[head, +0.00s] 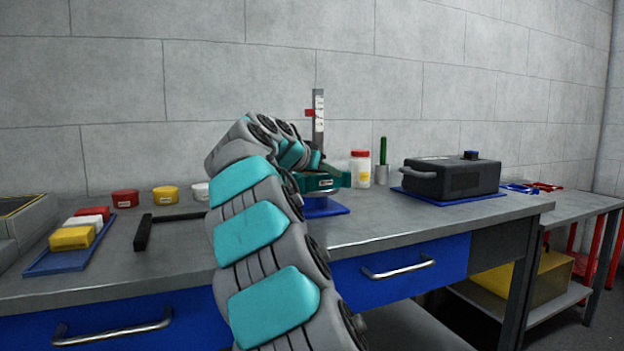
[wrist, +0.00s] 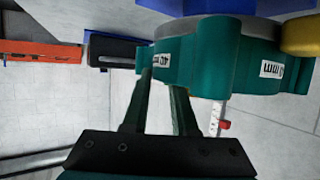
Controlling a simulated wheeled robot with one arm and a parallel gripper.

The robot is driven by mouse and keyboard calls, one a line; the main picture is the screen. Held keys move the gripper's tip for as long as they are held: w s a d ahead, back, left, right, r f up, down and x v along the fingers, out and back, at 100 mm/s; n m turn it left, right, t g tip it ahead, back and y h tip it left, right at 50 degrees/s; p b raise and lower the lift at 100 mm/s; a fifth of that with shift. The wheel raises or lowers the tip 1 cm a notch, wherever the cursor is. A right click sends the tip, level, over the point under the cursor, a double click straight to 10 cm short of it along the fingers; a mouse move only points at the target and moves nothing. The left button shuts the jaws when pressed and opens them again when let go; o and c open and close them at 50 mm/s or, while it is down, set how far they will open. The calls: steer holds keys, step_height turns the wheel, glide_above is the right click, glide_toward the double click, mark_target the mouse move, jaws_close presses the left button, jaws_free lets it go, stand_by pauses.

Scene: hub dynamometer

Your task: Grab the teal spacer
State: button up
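The teal spacer (wrist: 222,58) is a dark teal block with white labels across the top of the wrist view. In the head view, a teal piece with a small label (head: 320,182), probably the spacer, shows just above a blue tray (head: 335,209). My gripper (wrist: 160,80) has two dark green fingers, set apart with a gap between them. Their tips reach the narrower left part of the spacer. Whether they touch it I cannot tell. In the head view my arm hides most of the gripper.
A height gauge (head: 318,135) with a red slider stands close behind. A white bottle with red lid (head: 360,170), a green-handled tool (head: 383,152) and a dark grey case (head: 450,178) are to the right. Coloured blocks on a tray (head: 52,265) and a black bracket (head: 143,234) are left.

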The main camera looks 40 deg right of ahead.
jaws_close()
stand_by(1.1)
